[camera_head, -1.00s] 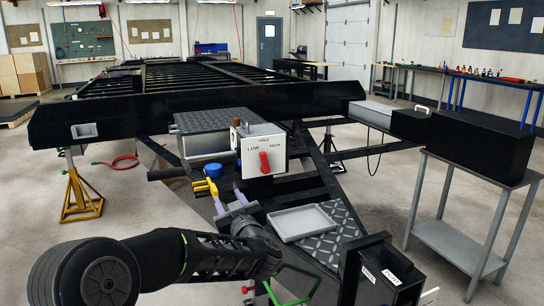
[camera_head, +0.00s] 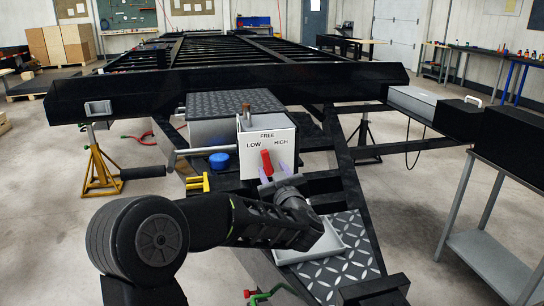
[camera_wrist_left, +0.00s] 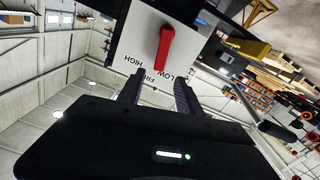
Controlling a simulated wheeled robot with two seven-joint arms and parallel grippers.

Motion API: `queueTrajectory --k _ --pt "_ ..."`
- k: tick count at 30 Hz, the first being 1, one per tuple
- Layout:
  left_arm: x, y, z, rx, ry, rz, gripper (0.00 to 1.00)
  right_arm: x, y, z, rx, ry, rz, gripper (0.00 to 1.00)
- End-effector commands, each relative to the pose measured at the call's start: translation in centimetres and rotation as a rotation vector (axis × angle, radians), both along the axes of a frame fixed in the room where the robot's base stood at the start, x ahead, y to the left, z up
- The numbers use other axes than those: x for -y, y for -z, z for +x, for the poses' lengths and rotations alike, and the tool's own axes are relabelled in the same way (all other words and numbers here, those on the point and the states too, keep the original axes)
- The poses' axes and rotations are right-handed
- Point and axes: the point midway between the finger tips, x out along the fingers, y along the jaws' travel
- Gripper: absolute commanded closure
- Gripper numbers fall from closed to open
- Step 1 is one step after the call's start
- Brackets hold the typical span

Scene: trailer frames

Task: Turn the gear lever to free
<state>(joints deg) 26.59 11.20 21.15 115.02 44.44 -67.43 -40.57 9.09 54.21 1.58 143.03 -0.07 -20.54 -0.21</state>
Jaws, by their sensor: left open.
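The gear lever (camera_head: 267,162) is a red handle on a white box face (camera_head: 283,152) marked LOW at left, FREE at top and HIGH at right. In the head view it stands near upright, its top leaning slightly left, below FREE. My left gripper (camera_head: 273,171) is open just in front of the lower part of the box face. In the left wrist view the face appears upside down, with the red lever (camera_wrist_left: 165,49) beyond the gap between the two fingers (camera_wrist_left: 159,79). I cannot tell whether they touch it. My right gripper is not in view.
The black trailer frame (camera_head: 230,81) spans the back. A blue cap (camera_head: 219,161) and a yellow part (camera_head: 197,184) are left of the box. A light tray (camera_head: 322,247) lies on checker plate below my left arm. A grey side table (camera_head: 492,262) stands at right.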

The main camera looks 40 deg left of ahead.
Motion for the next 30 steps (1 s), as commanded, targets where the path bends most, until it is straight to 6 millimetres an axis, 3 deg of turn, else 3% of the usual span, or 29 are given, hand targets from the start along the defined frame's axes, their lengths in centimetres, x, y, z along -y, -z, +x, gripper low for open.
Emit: queueTrajectory --k 8,22,30 --pt "-0.6 0.0 0.5 0.001 -0.002 0.0 0.58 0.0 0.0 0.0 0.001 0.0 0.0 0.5" --pt "-5.6 0.0 4.5 0.0 -0.001 0.0 0.58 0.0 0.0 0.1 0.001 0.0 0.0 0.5" --pt "-6.1 0.0 4.9 0.0 0.001 0.0 0.58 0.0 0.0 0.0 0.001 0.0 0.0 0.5"
